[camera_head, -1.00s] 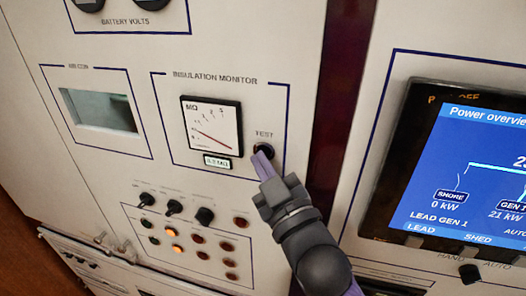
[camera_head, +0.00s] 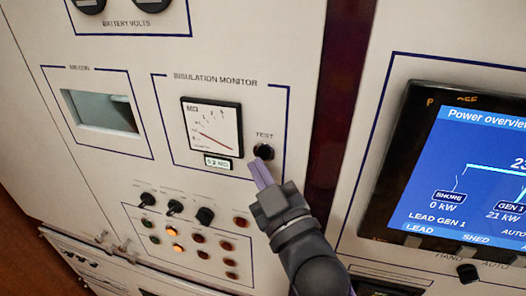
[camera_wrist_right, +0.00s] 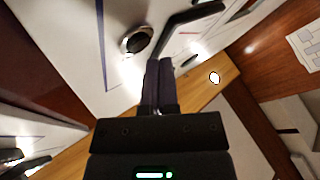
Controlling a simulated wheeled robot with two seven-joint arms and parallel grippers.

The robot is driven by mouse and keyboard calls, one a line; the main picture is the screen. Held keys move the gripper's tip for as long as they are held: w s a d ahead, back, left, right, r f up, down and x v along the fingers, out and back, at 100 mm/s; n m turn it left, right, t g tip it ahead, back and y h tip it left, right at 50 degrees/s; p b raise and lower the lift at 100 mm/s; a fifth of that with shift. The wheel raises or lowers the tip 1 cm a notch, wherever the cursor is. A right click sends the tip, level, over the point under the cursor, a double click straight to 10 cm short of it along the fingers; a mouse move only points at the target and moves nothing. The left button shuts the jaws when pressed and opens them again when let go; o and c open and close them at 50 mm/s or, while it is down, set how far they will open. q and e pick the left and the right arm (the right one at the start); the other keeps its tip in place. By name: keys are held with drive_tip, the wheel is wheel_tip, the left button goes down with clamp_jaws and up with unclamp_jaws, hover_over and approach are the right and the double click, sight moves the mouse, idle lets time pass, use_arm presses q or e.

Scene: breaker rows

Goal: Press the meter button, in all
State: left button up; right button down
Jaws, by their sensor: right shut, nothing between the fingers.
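The meter's black round TEST button (camera_head: 264,151) is on the white panel, right of the insulation meter (camera_head: 211,128) with its white dial and red needle. A small readout (camera_head: 217,162) sits under the dial. My right gripper (camera_head: 258,164) is shut and empty, its purple fingertips just below and left of the button. The button appears uncovered, with a small gap to the tips. In the right wrist view the button (camera_wrist_right: 136,40) lies beyond and left of the shut fingertips (camera_wrist_right: 159,64). My left gripper is not in view.
Below are small black switches (camera_head: 175,207) and rows of indicator lamps (camera_head: 199,238). A blue power screen (camera_head: 470,185) stands to the right, past a dark red gap (camera_head: 328,110). An aircon display (camera_head: 104,110) is on the left.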

drive_tip(key=s, duration=0.1)
drive_tip(key=s+a, duration=0.1)
drive_tip(key=s, duration=0.2)
drive_tip(key=shift+s+a+p, duration=0.25)
drive_tip(key=shift+s+p, duration=0.1)
idle(0.5)
